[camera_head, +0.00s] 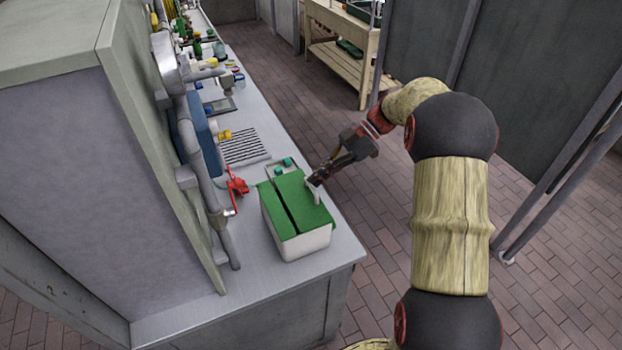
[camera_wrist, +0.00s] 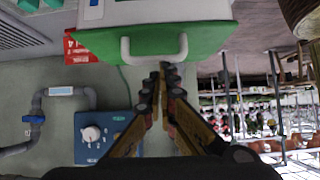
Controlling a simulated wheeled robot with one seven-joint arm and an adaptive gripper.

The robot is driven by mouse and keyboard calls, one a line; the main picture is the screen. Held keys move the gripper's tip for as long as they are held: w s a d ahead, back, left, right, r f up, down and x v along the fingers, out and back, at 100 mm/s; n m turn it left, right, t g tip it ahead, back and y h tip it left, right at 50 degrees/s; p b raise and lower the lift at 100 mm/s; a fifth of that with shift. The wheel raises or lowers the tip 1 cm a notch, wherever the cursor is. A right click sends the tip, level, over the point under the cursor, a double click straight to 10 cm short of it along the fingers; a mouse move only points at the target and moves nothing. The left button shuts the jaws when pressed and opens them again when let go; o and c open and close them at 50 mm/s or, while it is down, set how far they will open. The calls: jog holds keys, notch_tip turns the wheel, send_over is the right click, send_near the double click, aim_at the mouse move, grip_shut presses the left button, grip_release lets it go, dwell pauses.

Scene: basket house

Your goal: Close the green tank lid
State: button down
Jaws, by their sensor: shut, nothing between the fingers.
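The tank (camera_head: 308,243) is a white box near the front end of the counter. Its green lid (camera_head: 300,207) shows as two green panels with a dark gap running between them; I cannot tell how far the right panel is tilted. A white handle (camera_head: 317,195) stands on the right panel. My gripper (camera_head: 316,181) is at the handle's far right side. In the wrist view, the green lid (camera_wrist: 205,40) and its white handle (camera_wrist: 153,55) are just ahead of my gripper (camera_wrist: 163,70). The fingertips are together, empty, close to the handle; contact is unclear.
The counter (camera_head: 275,285) holds a striped rack (camera_head: 243,146), small green-capped items (camera_head: 287,162) and a red valve (camera_head: 236,185). A grey pipe and panel line its left side. Open brick floor (camera_head: 385,190) lies to the right. A blue box with a knob (camera_wrist: 92,133) shows in the wrist view.

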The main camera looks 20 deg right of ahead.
jog(key=shift+d+f+b, duration=0.4)
jog(key=shift+f, duration=0.25)
dwell(0.3)
